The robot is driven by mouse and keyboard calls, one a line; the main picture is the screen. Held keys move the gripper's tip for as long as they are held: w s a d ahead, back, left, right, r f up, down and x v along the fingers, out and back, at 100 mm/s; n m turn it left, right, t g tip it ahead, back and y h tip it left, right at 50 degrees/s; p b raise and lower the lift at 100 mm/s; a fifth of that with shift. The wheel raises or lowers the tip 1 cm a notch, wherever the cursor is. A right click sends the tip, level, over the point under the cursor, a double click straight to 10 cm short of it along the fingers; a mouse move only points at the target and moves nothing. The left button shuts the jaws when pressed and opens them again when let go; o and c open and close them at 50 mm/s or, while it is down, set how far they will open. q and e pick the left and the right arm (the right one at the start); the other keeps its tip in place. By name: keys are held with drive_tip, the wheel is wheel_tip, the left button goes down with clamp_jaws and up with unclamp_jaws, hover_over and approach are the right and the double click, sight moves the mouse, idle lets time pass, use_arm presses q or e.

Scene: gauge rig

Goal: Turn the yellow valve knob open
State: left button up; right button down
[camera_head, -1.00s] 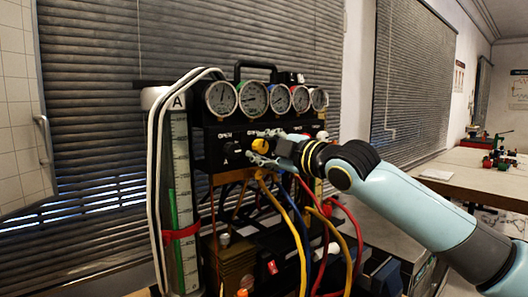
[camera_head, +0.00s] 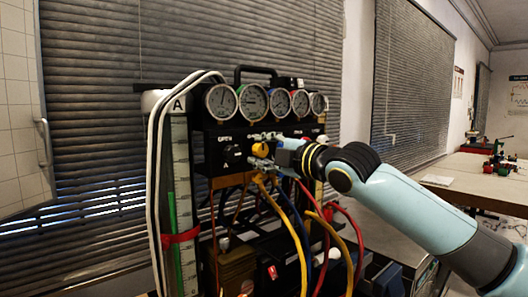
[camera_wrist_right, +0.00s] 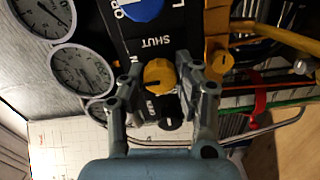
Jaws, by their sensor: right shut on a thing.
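The yellow valve knob (camera_head: 261,149) sits on the black front panel (camera_head: 224,150) below the row of gauges. In the right wrist view the knob (camera_wrist_right: 159,77) lies between the two fingertips, with a dark mark on its face and the word SHUT printed near it. My right gripper (camera_head: 259,160) reaches in from the right and is shut on the knob; its fingers also show in the wrist view (camera_wrist_right: 160,72). The gripper hides part of the panel in the head view. My left gripper is not in view.
Several round gauges (camera_head: 254,100) stand above the panel. A black knob (camera_head: 232,154) is left of the yellow one. A blue knob (camera_wrist_right: 142,8) shows in the wrist view. Yellow, blue and red hoses (camera_head: 292,222) hang below the gripper. A table (camera_head: 480,180) stands at the right.

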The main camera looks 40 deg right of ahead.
drive_tip(key=c, duration=0.9)
unclamp_jaws()
drive_tip(key=shift+c, duration=0.2)
drive_tip(key=shift+s, duration=0.15)
drive_tip(key=s, duration=0.7)
drive_tip(key=shift+d, duration=0.3)
drive_tip(key=shift+s, duration=0.1)
